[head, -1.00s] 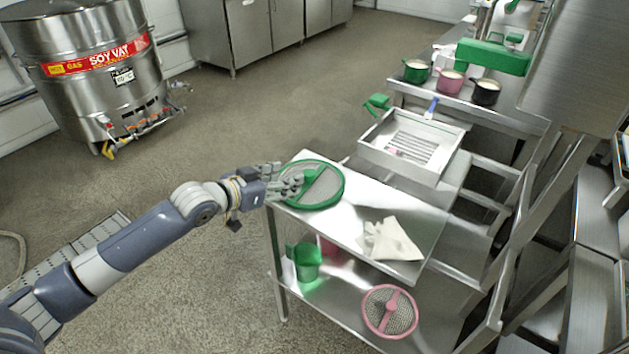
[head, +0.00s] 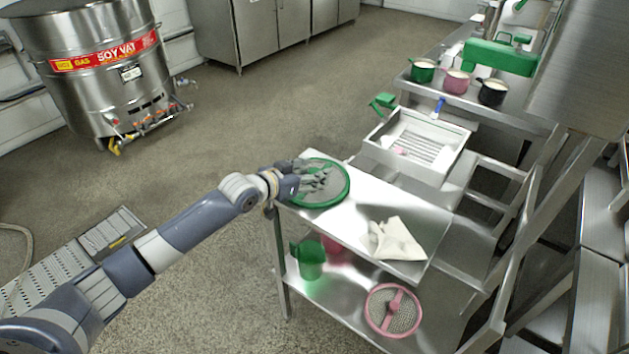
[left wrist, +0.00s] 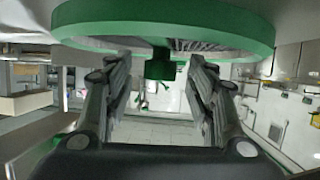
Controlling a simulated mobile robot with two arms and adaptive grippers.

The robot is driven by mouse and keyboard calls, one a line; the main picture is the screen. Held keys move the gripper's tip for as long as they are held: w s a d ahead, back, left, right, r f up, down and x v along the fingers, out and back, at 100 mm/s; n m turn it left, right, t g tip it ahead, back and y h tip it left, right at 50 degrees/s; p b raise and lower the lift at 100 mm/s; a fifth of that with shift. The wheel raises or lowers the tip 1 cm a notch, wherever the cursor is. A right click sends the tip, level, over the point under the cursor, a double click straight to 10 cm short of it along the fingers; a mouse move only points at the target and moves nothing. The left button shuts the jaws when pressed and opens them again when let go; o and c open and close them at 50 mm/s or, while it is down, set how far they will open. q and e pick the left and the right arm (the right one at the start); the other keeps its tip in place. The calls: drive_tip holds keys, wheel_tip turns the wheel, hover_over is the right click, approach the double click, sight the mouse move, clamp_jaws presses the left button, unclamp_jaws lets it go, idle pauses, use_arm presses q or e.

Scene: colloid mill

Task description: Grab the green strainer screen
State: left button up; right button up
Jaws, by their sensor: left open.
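The green strainer screen (head: 346,190) is round, with a green rim and grey mesh. It lies at the far left end of the steel cart's top shelf. My left gripper (head: 318,180) reaches over it from the left and covers part of the mesh and its middle. In the left wrist view the green rim (left wrist: 165,20) crosses the top, and a short green piece of the screen (left wrist: 160,68) shows between the two spread fingers of my left gripper (left wrist: 160,80). The fingers are open; I cannot tell whether they touch it. My right gripper is out of view.
A white cloth (head: 393,240) lies on the cart top (head: 345,223). The lower shelf holds a green jug (head: 309,262) and a pink strainer (head: 392,311). A steel tray (head: 418,146) stands behind, and several small pots line the counter.

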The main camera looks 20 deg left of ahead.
use_arm(q)
drive_tip(key=shift+c, duration=0.6)
clamp_jaws()
drive_tip(key=shift+r, duration=0.1)
